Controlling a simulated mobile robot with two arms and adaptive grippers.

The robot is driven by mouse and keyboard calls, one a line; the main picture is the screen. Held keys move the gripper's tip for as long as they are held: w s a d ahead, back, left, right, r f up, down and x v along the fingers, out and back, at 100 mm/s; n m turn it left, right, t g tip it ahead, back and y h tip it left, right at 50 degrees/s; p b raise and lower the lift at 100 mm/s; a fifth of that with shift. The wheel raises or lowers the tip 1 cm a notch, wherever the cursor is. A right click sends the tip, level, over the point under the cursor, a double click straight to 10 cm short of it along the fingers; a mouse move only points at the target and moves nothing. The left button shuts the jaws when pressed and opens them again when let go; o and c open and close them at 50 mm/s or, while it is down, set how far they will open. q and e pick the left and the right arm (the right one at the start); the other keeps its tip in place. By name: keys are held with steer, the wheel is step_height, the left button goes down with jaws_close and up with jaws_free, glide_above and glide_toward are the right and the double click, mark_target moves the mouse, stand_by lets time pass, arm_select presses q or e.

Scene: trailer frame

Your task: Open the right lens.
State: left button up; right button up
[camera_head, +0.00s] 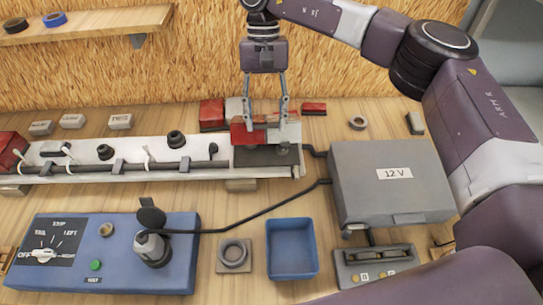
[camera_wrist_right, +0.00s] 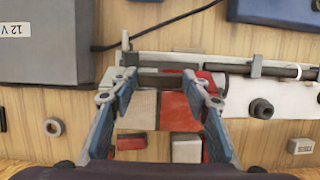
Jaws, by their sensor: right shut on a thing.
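The right lens (camera_head: 244,134), part red and part white, is at the right end of the white light bar (camera_head: 210,173). My right gripper (camera_head: 266,116) reaches down from above and is shut on this lens. The dark grey lamp base (camera_head: 262,157) shows uncovered in front of and below the lens. Whether the lens still touches its base I cannot tell. In the right wrist view the lens (camera_wrist_right: 178,112) lies between the two fingers, white on the left and red on the right. A red left lens (camera_head: 10,150) shows at the far left. My left gripper is out of view.
A grey 12 V box (camera_head: 390,200) stands to the right, with a dark cable. A blue switch panel (camera_head: 110,270), a grey ring (camera_head: 233,255) and an empty blue tray (camera_head: 291,250) lie in front. Red and white blocks (camera_head: 212,114) lie behind the bar.

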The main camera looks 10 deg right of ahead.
steer(key=shift+w+r, duration=0.15)
steer(key=shift+r, duration=0.1)
steer(key=shift+w+d+r+p, duration=0.2)
steer(key=shift+w+r+p, duration=0.7)
steer(key=shift+w, duration=0.15)
steer(key=shift+w+d+r+p, duration=0.2)
steer(key=shift+w+p, duration=0.25)
steer(key=shift+w, duration=0.3)
steer(key=o, duration=0.8)
steer(key=shift+s, duration=0.1)
steer(key=shift+r, duration=0.15)
step_height(320, 180, up, 5)
steer(key=p, duration=0.3)
